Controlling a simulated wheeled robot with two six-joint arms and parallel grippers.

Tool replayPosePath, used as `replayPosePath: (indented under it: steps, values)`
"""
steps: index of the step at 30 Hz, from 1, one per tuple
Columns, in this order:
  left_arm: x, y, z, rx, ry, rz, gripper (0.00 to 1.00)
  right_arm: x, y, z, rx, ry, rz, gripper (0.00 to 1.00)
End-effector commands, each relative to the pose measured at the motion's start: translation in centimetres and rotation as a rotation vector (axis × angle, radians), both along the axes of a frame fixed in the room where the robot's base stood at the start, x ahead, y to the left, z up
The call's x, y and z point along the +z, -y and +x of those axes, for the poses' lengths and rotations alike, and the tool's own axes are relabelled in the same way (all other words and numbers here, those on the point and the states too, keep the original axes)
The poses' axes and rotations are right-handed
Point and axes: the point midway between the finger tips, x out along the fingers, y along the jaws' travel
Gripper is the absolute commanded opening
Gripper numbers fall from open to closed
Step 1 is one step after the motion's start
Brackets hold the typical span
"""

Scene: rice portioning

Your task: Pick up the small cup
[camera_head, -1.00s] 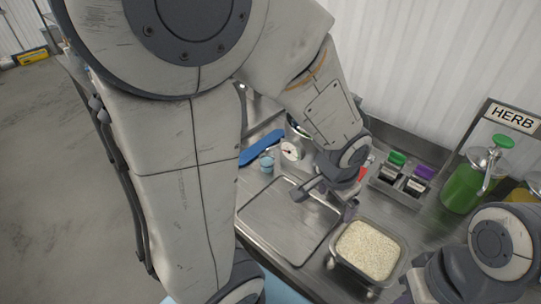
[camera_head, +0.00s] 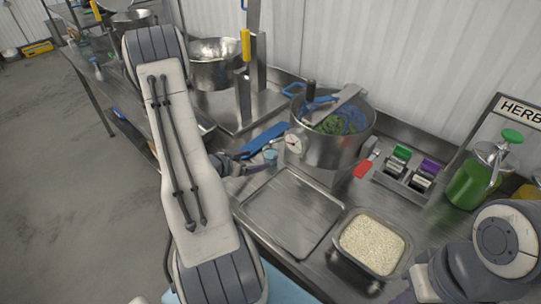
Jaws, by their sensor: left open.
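A small light-blue cup (camera_head: 270,157) stands on the steel counter (camera_head: 263,184), left of the big pot and beyond the empty tray. My left gripper (camera_head: 254,163) is low over the counter, just left of the cup, with its fingers pointing toward it. It is open and looks empty. Whether its fingers touch or surround the cup is too small to tell. My right arm shows at the lower right, but its gripper is out of view.
An empty steel tray (camera_head: 292,212) lies in front of the cup. A pan of rice (camera_head: 372,246) stands to its right. A big pot (camera_head: 333,146) with greens stands right of the cup. A blue-handled tool (camera_head: 262,140) lies behind the cup.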

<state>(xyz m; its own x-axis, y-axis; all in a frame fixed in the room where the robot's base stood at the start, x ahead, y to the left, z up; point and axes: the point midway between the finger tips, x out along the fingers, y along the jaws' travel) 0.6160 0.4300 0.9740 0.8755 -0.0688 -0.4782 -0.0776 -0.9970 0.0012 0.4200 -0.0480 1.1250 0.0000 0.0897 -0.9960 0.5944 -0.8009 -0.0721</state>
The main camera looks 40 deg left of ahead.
Motion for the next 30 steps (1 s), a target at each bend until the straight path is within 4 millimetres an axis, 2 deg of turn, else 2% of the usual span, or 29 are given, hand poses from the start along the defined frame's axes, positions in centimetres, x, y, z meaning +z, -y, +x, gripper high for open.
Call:
replayPosePath:
  steps: [6, 11, 17, 21, 30]
  values:
    - [-1.5, 0.4, 3.0, -0.005, 0.0, -0.001, 0.95, 0.8, 0.0, 0.0, 0.0, 0.0, 0.0, 0.0]
    - [-2.0, 0.4, 4.0, -0.004, -0.001, 0.0, 0.95, 1.1, 0.0, 0.0, -0.001, 0.0, 0.0, 0.0]
    - [-3.1, 0.4, 6.4, -0.004, -0.002, 0.0, 0.95, 2.7, 0.0, 0.0, -0.001, 0.0, 0.0, 0.0]
    - [-4.1, 0.4, 7.9, -0.004, -0.001, 0.0, 0.95, 3.0, 0.0, 0.0, -0.002, 0.0, 0.0, 0.0]
    - [-4.5, 0.4, 8.3, 0.0, -0.001, 0.001, 0.95, 3.0, 0.0, 0.0, -0.002, 0.0, 0.0, 0.0]
